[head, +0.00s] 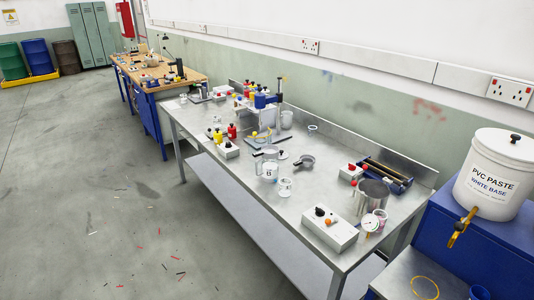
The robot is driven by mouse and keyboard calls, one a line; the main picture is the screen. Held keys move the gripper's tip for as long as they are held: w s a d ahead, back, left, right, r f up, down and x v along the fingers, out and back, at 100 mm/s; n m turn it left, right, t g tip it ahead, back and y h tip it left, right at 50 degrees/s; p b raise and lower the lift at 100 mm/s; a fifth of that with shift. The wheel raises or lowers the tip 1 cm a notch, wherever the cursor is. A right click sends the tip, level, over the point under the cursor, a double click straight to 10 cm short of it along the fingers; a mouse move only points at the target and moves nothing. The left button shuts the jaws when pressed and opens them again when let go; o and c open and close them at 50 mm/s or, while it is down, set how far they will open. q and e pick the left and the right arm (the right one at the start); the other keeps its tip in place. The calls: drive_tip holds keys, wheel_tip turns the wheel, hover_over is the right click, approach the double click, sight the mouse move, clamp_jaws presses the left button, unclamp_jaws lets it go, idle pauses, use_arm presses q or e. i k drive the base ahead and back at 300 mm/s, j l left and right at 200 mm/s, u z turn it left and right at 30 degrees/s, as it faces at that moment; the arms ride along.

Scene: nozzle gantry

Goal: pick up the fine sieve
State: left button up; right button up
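A small round grey piece (304,162) with a short handle lies on the steel bench (250,190), right of the middle of the head view. It looks like a sieve, but its mesh is too small to make out, so I cannot tell whether it is the fine one. A pale ring-shaped piece (312,127) lies farther back near the wall. Neither of my grippers shows in the head view.
Near the grey piece stand a clear jug (267,171) and a small beaker (285,188). A white paste bucket (495,180) stands at far right.

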sight(269, 146)
drive_tip(key=i+j+z, duration=0.35)
drive_tip(key=i, duration=0.3)
drive_tip(key=i+j+z, duration=0.35)
drive_tip(key=i+j, duration=0.2)
drive_tip(key=j, duration=0.2)
